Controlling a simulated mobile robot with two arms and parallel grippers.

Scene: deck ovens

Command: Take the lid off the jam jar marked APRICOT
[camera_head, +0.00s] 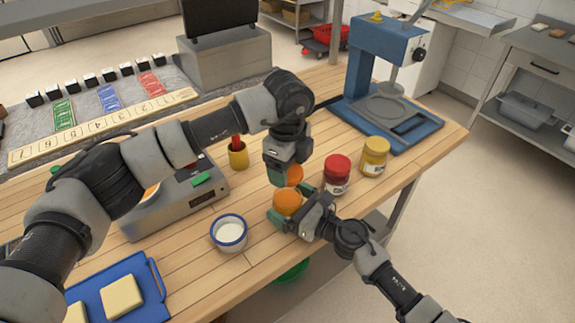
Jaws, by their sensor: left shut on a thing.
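The orange jar (287,202) stands near the front edge of the wooden table; its label is hidden, so I cannot read APRICOT. My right gripper (291,207) is around it from the front right, its green fingers on either side, shut on the jar. My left gripper (287,174) points down just above and behind it, shut on an orange piece (294,173) that looks like the lid. The fingers partly cover this piece. It appears above the jar, but I cannot tell whether a gap separates them.
A red-lidded jar (337,170) and a yellow-lidded jar (374,156) stand close on the right. A white bowl with a blue rim (229,233) is left of the orange jar. A blue press (380,75) stands behind. A scale (175,205) and a blue tray (150,306) lie left.

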